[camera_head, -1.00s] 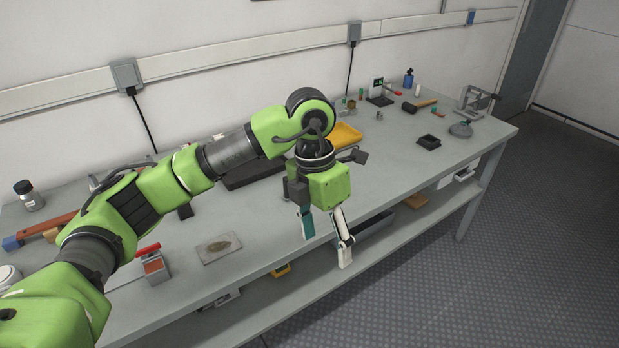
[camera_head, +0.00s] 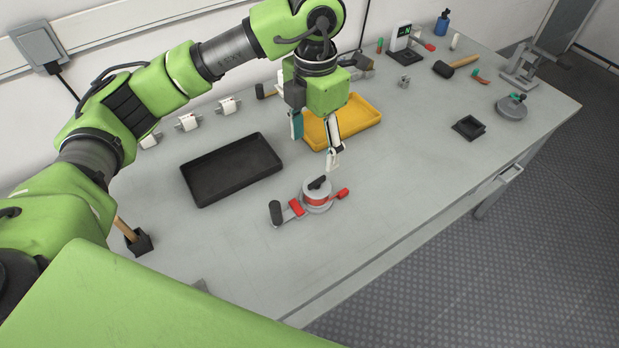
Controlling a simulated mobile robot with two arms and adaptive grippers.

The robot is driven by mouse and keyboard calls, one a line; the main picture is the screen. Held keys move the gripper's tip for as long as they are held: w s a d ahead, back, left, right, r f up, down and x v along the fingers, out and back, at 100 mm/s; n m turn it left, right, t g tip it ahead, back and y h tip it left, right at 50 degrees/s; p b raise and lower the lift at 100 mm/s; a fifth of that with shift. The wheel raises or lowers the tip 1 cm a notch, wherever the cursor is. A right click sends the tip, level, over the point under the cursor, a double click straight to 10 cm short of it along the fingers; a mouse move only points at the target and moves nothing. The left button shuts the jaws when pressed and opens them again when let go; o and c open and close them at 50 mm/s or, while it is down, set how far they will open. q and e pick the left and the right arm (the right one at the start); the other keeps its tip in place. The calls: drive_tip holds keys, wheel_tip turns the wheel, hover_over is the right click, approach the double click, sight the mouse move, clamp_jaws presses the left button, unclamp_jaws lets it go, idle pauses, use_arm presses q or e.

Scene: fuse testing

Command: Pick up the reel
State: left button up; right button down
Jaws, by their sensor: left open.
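My left gripper (camera_head: 315,151) hangs over the table with its fingers pointing down, spread apart and empty. Below and just in front of its fingertips lies a round grey and red device (camera_head: 318,196) with a black knob on top, red parts and a dark end piece; it looks like the reel, though I cannot be sure. The fingers look apart from it. A flat grey round object (camera_head: 512,107) with a green bit lies at the far right. Several white roll-like pieces (camera_head: 188,122) stand at the back left. My right gripper is out of view.
A black tray (camera_head: 232,170) lies left of the gripper and a yellow tray (camera_head: 352,122) behind it. A small black square tray (camera_head: 468,127), a mallet (camera_head: 458,65) and a blue bottle (camera_head: 442,22) are to the right. The front table strip is clear.

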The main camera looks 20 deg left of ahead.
use_arm(q)
drive_tip(key=p, duration=0.1)
hover_over(311, 184)
wheel_tip(311, 184, down, 4)
drive_tip(key=f, duration=0.3)
drive_tip(key=shift+s+d, duration=0.15)
drive_tip(key=shift+s, duration=0.2)
drive_tip(key=shift+w+f+p, duration=0.2)
drive_tip(key=shift+f+p, duration=0.35)
drive_tip(key=shift+f, duration=0.4)
drive_tip(key=f+p, duration=0.1)
drive_tip(key=f, duration=0.3)
drive_tip(key=shift+w+f, duration=0.1)
drive_tip(key=shift+w, duration=0.1)
drive_tip(key=shift+f, duration=0.15)
drive_tip(key=c, duration=1.7)
drive_tip(key=shift+o, duration=0.2)
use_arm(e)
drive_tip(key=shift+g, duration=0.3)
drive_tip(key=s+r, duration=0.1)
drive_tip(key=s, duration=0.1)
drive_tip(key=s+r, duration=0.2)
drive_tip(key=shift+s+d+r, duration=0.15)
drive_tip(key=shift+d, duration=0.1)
